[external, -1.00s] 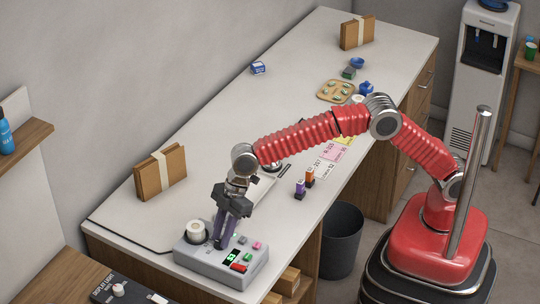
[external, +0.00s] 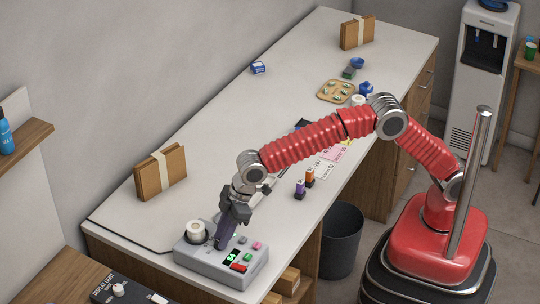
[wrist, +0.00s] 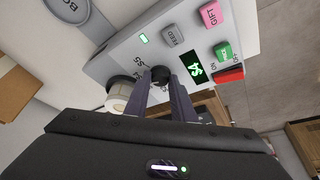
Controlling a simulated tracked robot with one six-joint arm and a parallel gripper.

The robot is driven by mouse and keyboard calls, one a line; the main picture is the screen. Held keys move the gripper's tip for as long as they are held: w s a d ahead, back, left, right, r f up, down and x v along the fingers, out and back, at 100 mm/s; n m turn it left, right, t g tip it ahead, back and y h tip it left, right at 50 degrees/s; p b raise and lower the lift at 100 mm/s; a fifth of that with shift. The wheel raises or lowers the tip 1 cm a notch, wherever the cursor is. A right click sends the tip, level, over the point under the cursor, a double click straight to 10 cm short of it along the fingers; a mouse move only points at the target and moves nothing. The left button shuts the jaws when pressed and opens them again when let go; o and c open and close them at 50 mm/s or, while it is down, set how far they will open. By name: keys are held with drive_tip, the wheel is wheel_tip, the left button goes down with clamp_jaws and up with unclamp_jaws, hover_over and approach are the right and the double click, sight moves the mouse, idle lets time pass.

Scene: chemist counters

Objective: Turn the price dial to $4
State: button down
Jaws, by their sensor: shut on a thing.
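The grey price machine (external: 220,265) sits at the near left end of the counter. Its green display (external: 232,257) shows $4, and the display reads clearly in the wrist view (wrist: 196,68). The black price dial (wrist: 160,74) is on the machine's top, beside the display. My gripper (external: 219,243) reaches down over the machine. In the wrist view its two purple fingers (wrist: 165,98) are shut on the dial. In the external view the fingers hide most of the dial.
A white paper roll (external: 196,231) stands on the machine beside my gripper. Pink, green, grey and red buttons (wrist: 229,75) lie near the dial. A brown package (external: 161,172) stands behind.

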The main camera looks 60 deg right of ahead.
drive_tip(key=shift+m, duration=0.4)
drive_tip(key=c, duration=1.5)
unclamp_jaws()
drive_tip(key=v, duration=1.3)
drive_tip(key=shift+s+r, duration=0.25)
drive_tip(key=shift+s, duration=0.1)
